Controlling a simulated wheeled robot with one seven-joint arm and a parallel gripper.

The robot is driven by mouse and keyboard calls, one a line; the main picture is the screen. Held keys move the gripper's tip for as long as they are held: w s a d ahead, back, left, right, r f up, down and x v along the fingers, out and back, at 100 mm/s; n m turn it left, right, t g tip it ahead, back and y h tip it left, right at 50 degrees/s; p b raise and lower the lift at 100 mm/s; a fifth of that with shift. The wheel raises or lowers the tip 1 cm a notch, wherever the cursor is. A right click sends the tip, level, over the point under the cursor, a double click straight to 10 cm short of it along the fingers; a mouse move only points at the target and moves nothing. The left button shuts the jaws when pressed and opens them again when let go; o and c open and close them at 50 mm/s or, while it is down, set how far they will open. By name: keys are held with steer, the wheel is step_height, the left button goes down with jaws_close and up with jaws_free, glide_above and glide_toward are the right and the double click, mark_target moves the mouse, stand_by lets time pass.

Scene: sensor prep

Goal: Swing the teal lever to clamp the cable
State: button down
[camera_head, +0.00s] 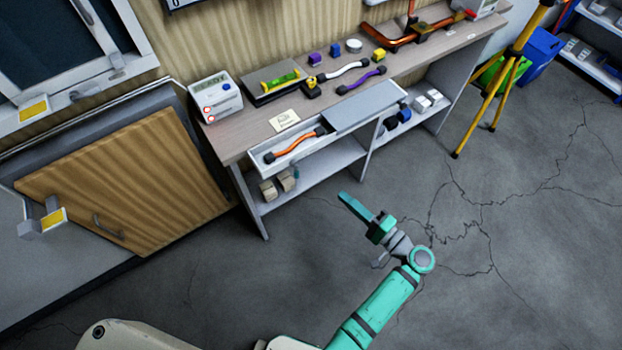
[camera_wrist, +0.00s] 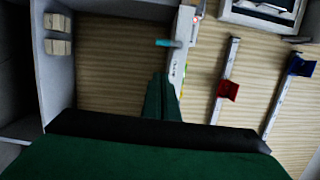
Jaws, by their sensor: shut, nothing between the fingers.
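In the head view my gripper (camera_head: 346,202) is over the floor in front of the workbench. I cannot tell which cable belongs to the lever; an orange-and-black cable (camera_head: 294,145) lies in the open white drawer.
The workbench (camera_head: 232,140) holds a white cable (camera_head: 343,72), a purple cable (camera_head: 362,80) and a meter (camera_head: 215,97). A yellow tripod (camera_head: 505,85) stands right. The floor between is clear.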

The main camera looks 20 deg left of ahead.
steer(key=shift+a, duration=0.1)
glide_toward(295, 170)
steer(key=shift+w+a+f, duration=1.55)
steer(key=shift+w+a, duration=0.6)
steer(key=shift+w, duration=0.05)
steer(key=shift+w, duration=0.1)
